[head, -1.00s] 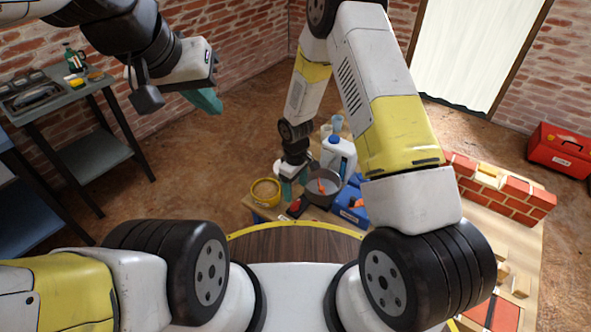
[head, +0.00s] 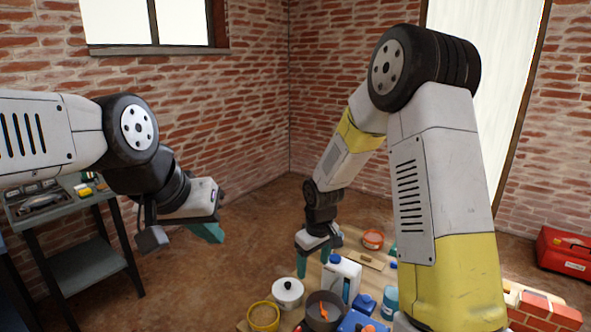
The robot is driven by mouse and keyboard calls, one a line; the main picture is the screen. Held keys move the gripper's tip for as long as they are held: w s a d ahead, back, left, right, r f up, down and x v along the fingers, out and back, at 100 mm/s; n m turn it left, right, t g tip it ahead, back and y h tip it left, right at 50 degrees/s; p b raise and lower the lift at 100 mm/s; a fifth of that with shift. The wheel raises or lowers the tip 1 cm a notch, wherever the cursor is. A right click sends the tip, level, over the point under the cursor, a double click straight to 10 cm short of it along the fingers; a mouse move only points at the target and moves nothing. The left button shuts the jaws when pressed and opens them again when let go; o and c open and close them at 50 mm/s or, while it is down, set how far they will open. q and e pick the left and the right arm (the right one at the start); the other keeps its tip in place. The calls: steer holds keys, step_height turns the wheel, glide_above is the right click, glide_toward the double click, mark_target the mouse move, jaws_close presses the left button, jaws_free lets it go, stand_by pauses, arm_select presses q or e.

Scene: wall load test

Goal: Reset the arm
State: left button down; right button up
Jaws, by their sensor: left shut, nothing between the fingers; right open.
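My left gripper (head: 207,232) is at the left in the head view, raised in the air in front of the floor and apart from any object. Its teal fingers are together and hold nothing. My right gripper (head: 318,262) points down over the far left part of the wooden table (head: 377,243). Its teal fingers are apart with nothing seen between them. It is behind the white jug (head: 341,277) and the white lidded pot (head: 287,292). My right arm hides much of the table's right side.
A brick wall piece (head: 540,306) is at right. A red toolbox (head: 565,252) and a side bench (head: 78,262) stand farther off.

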steer(key=s+d+r+m+t, duration=0.1)
steer(key=s+d+r+m, duration=0.2)
steer(key=r, duration=0.6)
steer(key=s+d+r+m+t, duration=0.1)
steer(key=s+d+r, duration=0.4)
steer(key=r, duration=0.4)
steer(key=s+r+m+t, duration=0.1)
steer(key=s+r, duration=0.2)
steer(key=s, duration=0.3)
steer(key=s+d+r+m+t+y, duration=0.1)
steer(key=s+r+m, duration=0.1)
steer(key=s+r, duration=0.2)
steer(key=s, duration=0.3)
steer(key=shift+d+t+y, duration=0.15)
steer(key=shift+t+y, duration=0.15)
